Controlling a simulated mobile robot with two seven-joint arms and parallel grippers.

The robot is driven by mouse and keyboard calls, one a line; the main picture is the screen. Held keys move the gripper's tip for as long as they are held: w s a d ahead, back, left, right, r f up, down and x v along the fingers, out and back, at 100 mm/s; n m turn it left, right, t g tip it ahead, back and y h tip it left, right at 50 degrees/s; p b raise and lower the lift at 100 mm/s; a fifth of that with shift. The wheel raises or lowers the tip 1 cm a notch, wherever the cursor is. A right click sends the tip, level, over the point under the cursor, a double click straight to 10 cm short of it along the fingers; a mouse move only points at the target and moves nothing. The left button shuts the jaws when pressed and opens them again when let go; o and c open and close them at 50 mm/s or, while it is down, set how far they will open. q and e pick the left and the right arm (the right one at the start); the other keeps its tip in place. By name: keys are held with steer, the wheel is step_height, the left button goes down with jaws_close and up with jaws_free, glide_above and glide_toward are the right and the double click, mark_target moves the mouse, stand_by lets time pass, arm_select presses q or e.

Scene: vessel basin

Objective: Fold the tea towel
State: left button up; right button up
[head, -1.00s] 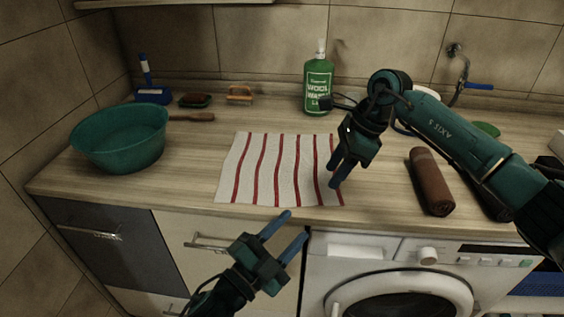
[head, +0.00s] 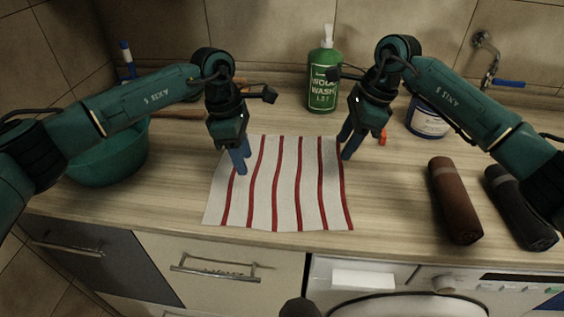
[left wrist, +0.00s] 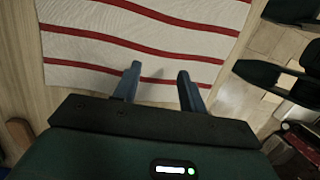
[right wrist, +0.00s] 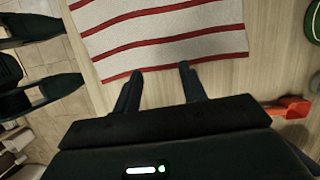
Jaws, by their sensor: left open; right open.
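The tea towel (head: 286,190), white with red stripes, lies flat and spread out on the wooden worktop. My left gripper (head: 242,170) is open and empty, pointing down over the towel's left part. In the left wrist view, its fingers (left wrist: 158,90) reach the towel's striped edge area (left wrist: 150,45). My right gripper (head: 345,152) is open and empty at the towel's far right edge. In the right wrist view, its fingertips (right wrist: 161,72) are close to the towel's outer red stripe (right wrist: 165,30). Whether either gripper touches the cloth is unclear.
A green basin (head: 108,160) stands left, partly behind my left arm. A green wool wash bottle (head: 323,75) stands behind the towel. The worktop's front edge is just before the towel.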

arm_select(q)
step_height(320, 180, up, 3)
steer(key=y, duration=0.2)
glide_above(227, 171)
steer(key=shift+t, duration=0.4)
step_height(227, 171, down, 8)
steer(key=shift+s, duration=0.1)
arm_select(e)
steer(key=f, duration=0.8)
steer(key=shift+w, duration=0.4)
arm_select(q)
steer(key=shift+f, duration=0.15)
arm_select(e)
steer(key=shift+f, duration=0.15)
arm_select(q)
steer(key=shift+c, duration=0.5)
arm_select(e)
steer(key=shift+c, duration=0.5)
arm_select(q)
jaws_close()
arm_select(e)
jaws_close()
